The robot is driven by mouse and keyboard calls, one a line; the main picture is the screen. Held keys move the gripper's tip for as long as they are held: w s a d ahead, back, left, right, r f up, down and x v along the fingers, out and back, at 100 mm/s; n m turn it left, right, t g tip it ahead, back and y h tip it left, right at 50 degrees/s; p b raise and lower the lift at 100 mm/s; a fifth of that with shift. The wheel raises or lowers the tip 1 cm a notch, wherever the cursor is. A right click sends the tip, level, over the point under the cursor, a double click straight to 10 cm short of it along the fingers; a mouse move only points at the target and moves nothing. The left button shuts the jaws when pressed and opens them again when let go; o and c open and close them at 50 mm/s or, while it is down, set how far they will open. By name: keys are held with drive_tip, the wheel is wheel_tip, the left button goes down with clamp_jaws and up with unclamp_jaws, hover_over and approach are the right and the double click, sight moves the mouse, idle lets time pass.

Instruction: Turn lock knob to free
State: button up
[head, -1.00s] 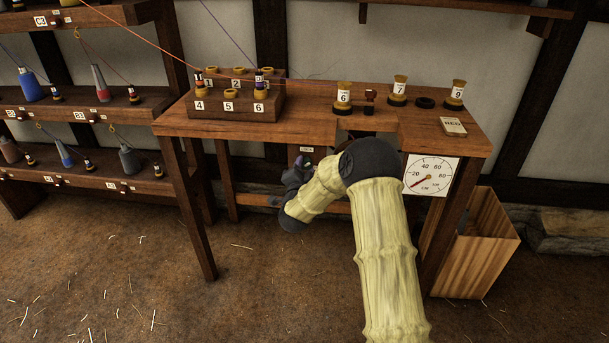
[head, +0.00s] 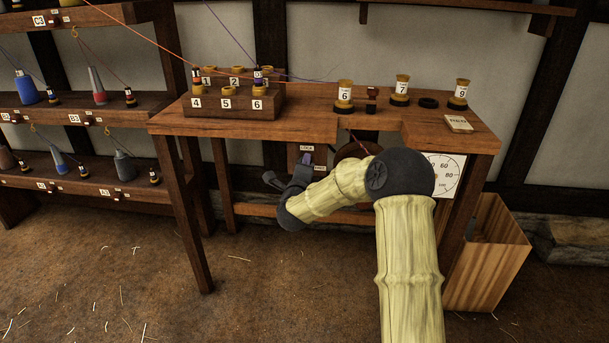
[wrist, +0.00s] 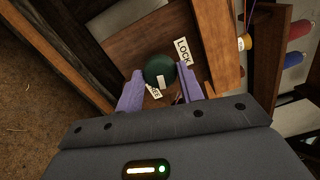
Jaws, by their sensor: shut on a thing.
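The lock knob (wrist: 159,69) is a dark green round knob with a pale pointer mark, seen in the wrist view on a brown wooden panel (wrist: 138,43). A LOCK label (wrist: 183,51) is at its upper right, and a second label (wrist: 153,91), partly covered, is at its lower left. The pale mark points towards the partly covered label. My gripper (wrist: 160,90) is shut on the knob, one purple finger on each side. In the head view my gripper (head: 301,168) is below the table top at the panel, and the knob is hidden there.
The wooden table (head: 330,125) carries a numbered bobbin rack (head: 233,104) and several loose bobbins. A dial (head: 445,174) hangs at its right front, partly behind my arm. A wooden bin (head: 490,255) stands at the right. A bobbin shelf (head: 85,105) is at the left.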

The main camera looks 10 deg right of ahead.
drive_tip(key=shift+f+m+b, duration=0.15)
drive_tip(key=shift+m+b, duration=0.25)
drive_tip(key=shift+m, duration=0.3)
drive_tip(key=o, duration=1)
drive_tip(key=shift+s, duration=0.15)
drive_tip(key=p+v, duration=0.2)
drive_tip(key=v, duration=1.5)
